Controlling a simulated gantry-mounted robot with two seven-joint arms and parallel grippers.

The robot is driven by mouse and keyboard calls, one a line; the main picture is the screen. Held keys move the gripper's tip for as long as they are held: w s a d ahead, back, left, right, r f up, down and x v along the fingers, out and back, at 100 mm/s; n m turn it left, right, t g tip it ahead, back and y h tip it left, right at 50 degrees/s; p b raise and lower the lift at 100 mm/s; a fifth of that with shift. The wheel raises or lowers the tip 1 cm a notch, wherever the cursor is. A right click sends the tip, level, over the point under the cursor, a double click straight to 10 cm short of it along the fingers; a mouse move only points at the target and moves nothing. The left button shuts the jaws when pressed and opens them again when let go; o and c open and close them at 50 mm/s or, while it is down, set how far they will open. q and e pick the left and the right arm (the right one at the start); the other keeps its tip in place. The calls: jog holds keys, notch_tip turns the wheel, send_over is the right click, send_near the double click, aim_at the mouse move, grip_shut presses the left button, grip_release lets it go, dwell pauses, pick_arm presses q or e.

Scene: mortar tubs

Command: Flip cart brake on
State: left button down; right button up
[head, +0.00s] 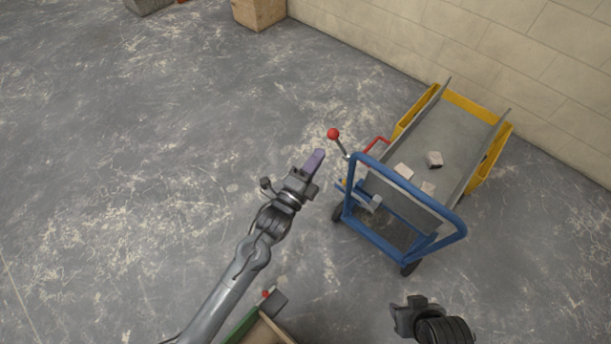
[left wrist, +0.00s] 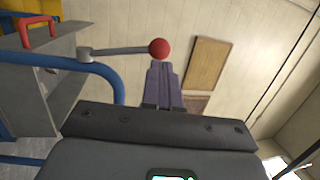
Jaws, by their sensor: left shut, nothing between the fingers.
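The blue-framed cart (head: 360,222) stands right of centre in the head view. Its brake lever has a red ball knob (head: 333,133) on a thin grey rod that slants up and left from the blue handle frame. In the left wrist view the knob (left wrist: 159,48) shows just beyond my fingertips, with the rod running left to the blue tube (left wrist: 100,68). My left gripper (head: 317,157) is shut and empty, its purple fingers pointing towards the knob; contact cannot be told. My right gripper (head: 408,314) shows only partly at the lower right, its fingers unclear.
The cart's grey bed (head: 455,130) holds several small pale blocks, with yellow tubs (head: 495,160) beside it. A red bent handle (head: 376,143) sits near the lever. A wooden box (head: 258,12) stands by the wall.

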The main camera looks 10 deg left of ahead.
aim_at(330, 138)
pick_arm(q)
jog(key=shift+b+x, duration=0.45)
jog(key=shift+x, duration=1.45)
